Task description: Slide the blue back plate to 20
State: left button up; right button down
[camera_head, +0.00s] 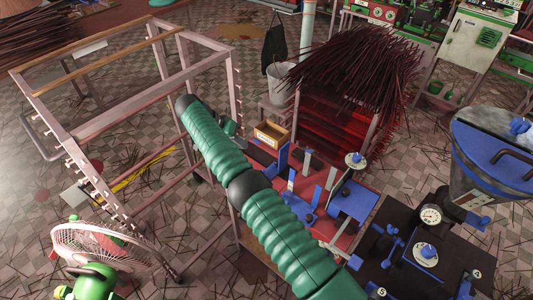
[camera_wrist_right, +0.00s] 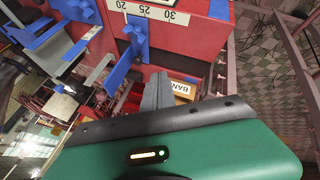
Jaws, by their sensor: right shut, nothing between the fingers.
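In the right wrist view, a blue handle (camera_wrist_right: 133,45) hangs on the front of a red bench edge, just below a white scale (camera_wrist_right: 150,14) that shows 30, 25 and 20. Its upper end lies near the 20 and 25 marks. It appears to belong to the blue back plate, but the join is unclear. My right gripper (camera_wrist_right: 157,90) is shut and empty, its tips just below and right of the handle; contact cannot be told. In the head view upright blue plates (camera_head: 283,158) stand on the red bench. My right gripper there is largely hidden behind my green arm.
A wooden box (camera_head: 270,134) stands beyond the red bench. A rack of dark red incense sticks (camera_head: 350,75) is behind it. An empty pink frame (camera_head: 120,95) and a fan (camera_head: 100,245) are at left. A blue-lidded hopper (camera_head: 490,150) is at right.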

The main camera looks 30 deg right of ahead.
jog(key=b+x, duration=0.3)
jog(key=x, duration=0.7)
jog(key=shift+s+d, duration=0.2)
jog(key=shift+d, duration=0.05)
jog(key=shift+s+d+p, duration=0.4)
jog(key=shift+s+d, duration=0.45)
jog(key=shift+s, duration=0.3)
jog(key=shift+s+d+f, duration=0.15)
jog(key=shift+s+d, duration=0.15)
jog(key=shift+f, duration=0.1)
jog(key=shift+d, duration=0.1)
